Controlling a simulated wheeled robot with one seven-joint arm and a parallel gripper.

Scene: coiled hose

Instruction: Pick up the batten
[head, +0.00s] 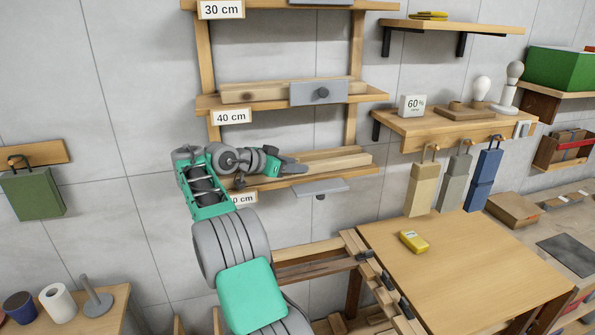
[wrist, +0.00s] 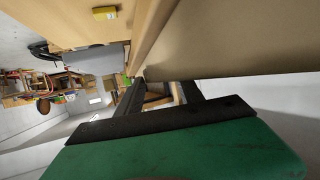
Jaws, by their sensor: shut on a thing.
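Pale wooden battens (head: 338,157) lie along the lower shelf of the wall rack, above a label ending in "0 cm". My gripper (head: 290,166) is at the left part of this shelf, at the near ends of the battens, and is shut on a batten. The arm partly hides the held end. In the wrist view, my dark fingers (wrist: 162,92) reach up to a large beige wooden surface (wrist: 235,45), which fills the upper right. The exact contact between fingers and wood is hard to see.
A grey stop plate (head: 320,188) hangs at the lower shelf's front edge. The 40 cm shelf (head: 212,103) with another batten is just above. A wooden table (head: 470,265) with a yellow box (head: 413,241) stands to the right. Hanging blocks (head: 453,183) are beyond.

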